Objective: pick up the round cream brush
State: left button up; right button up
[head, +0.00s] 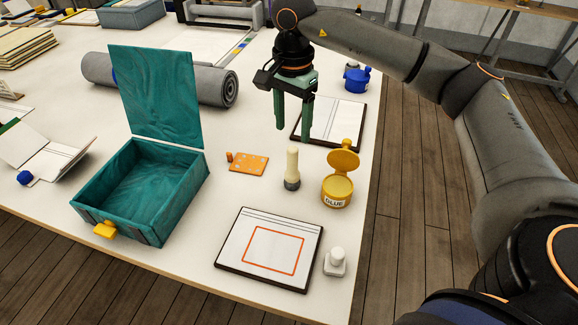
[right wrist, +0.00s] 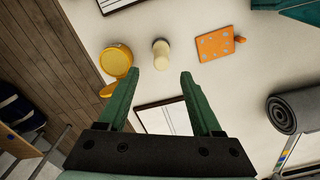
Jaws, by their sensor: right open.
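The round cream brush (head: 292,166) stands upright on the white table, with a cream upper part and a dark grey lower end. It also shows in the right wrist view (right wrist: 161,52), beyond the fingertips and between their lines. My right gripper (head: 293,134) is open and empty, with its green fingers pointing down, above and behind the brush in the head view. In the right wrist view its two fingers (right wrist: 160,74) are spread apart and do not touch the brush. My left gripper is in neither view.
A yellow glue pot (head: 337,190) with its lid raised stands right of the brush. An orange dotted piece (head: 250,164) lies left of it. An open teal box (head: 190,163), a framed sheet (head: 235,263) and a grey roll (head: 215,87) are nearby. The table's right edge is close.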

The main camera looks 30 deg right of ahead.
aim_at(292, 148)
notch_tip(292, 148, down, 3)
jog(key=shift+w+d+f+p, duration=0.1)
jog(key=shift+f+p, duration=0.15)
jog(key=shift+f, duration=1.3)
jog(key=shift+w+f+p, duration=0.1)
jog(key=shift+f+p, duration=0.15)
jog(key=shift+f, duration=1.25)
jog(key=shift+c, duration=0.3)
grip_shut()
